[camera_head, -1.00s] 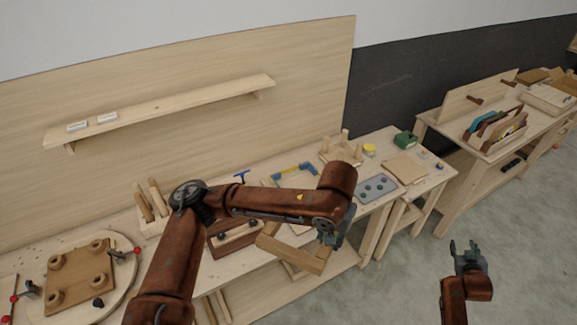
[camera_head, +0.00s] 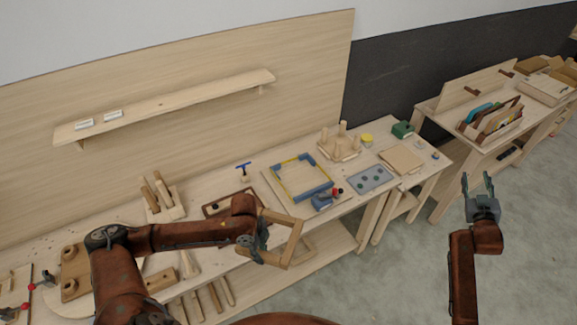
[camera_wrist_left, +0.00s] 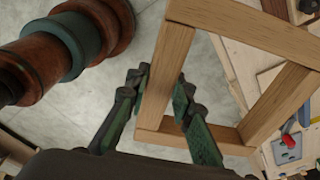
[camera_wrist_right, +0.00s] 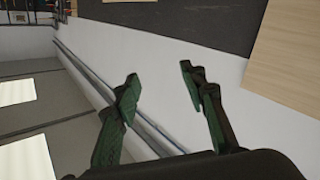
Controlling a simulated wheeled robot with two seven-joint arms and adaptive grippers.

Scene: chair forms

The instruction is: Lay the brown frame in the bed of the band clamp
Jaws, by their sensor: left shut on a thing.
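The brown frame (camera_head: 294,245), a square wooden frame, is held by my left gripper (camera_head: 257,238) in front of the bench edge, apart from the clamp. In the left wrist view the fingers are shut on one bar of the frame (camera_wrist_left: 173,62), which fills much of the picture. The band clamp (camera_head: 317,192), with blue corner blocks and a yellow band around an empty bed, lies on the bench behind and right of the frame. The clamp's red-knobbed blue tightener (camera_head: 322,202) sits at its front. My right gripper (camera_head: 477,187) is open and empty over the floor.
A pegged wooden block (camera_head: 339,148) and a grey plate with round green pieces (camera_head: 371,179) stand right of the clamp. A blue-handled tool (camera_head: 243,169) stands left of it. A lower shelf (camera_head: 322,246) runs under the bench. Open floor (camera_head: 400,270) lies in front.

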